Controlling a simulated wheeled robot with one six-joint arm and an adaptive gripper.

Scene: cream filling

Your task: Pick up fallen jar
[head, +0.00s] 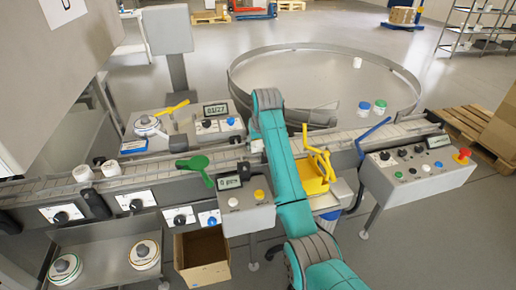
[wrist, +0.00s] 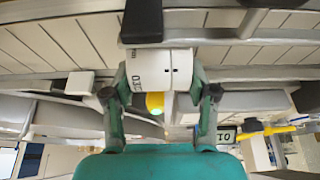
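A white jar (wrist: 160,66) with dark printed characters shows in the wrist view, between the two fingers of my gripper (wrist: 160,82). The fingers lie close along both sides of the jar and appear to be shut on it. The jar is seen against the conveyor (wrist: 60,45). I cannot tell whether it touches the belt. In the head view, my teal arm reaches over the conveyor (head: 345,134) and hides the gripper and this jar.
Two white jars (head: 83,173) (head: 111,168) are at the conveyor's left part. A round table (head: 300,75) behind holds a white jar (head: 357,62) and blue- and green-lidded jars (head: 364,108) (head: 380,106). A green lever (head: 193,163), yellow bracket (head: 315,175) and blue bar (head: 372,133) stand near my arm.

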